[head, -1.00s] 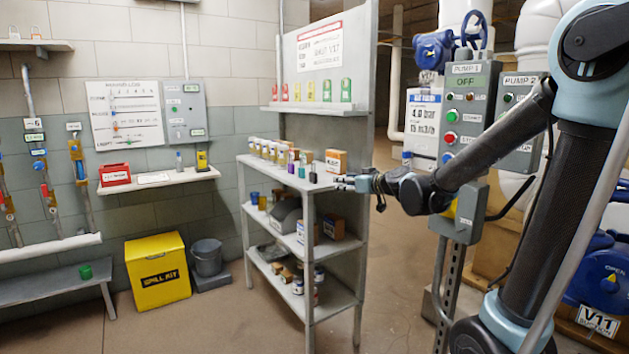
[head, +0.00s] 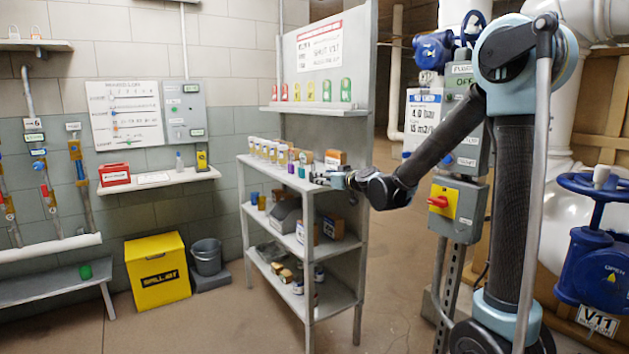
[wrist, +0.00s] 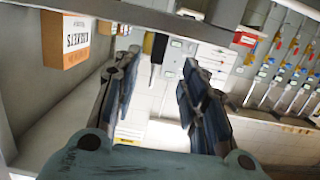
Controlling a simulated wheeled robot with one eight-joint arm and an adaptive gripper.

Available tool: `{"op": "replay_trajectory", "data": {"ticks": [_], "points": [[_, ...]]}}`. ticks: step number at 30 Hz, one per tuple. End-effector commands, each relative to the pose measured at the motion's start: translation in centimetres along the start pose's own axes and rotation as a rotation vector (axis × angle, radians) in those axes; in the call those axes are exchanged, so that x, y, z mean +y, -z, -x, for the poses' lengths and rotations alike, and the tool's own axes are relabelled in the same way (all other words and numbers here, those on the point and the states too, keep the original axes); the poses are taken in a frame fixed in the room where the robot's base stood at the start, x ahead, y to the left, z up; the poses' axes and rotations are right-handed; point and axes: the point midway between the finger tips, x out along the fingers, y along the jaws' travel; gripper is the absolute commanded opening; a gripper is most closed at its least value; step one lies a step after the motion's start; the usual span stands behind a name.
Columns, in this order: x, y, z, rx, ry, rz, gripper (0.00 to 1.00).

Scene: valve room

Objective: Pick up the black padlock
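A dark, narrow object that looks like the black padlock (wrist: 159,46) shows in the wrist view, beyond and between my fingertips. An olive-yellow item is close beside it on the left. In the head view I cannot make the padlock out; my gripper (head: 318,179) covers that part of the shelf. My gripper also shows in the wrist view (wrist: 159,66), its two fingers apart with nothing between the pads. In the head view it is at the right front edge of the rack's top shelf (head: 270,170), pointing left.
A cardboard box with a white label (head: 335,159) stands close to the gripper; it also shows in the wrist view (wrist: 67,38). Several small coloured items (head: 268,152) line the top shelf. A back panel (head: 325,55) rises behind.

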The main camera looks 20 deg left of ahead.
Motion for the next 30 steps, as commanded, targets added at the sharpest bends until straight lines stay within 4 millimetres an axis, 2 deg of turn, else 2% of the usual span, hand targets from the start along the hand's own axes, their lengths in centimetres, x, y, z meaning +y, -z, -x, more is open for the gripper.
{"op": "replay_trajectory", "data": {"ticks": [6, 17, 27, 30], "points": [[0.0, 0.0, -2.7, 0.000, 0.001, 0.000, 0.39], [0.1, 0.1, -4.3, 0.000, 0.000, 0.000, 0.39], [0.4, 0.3, -8.2, 0.000, 0.000, 0.000, 0.39], [0.3, 0.3, -8.8, 0.000, 0.000, 0.000, 0.39]]}}
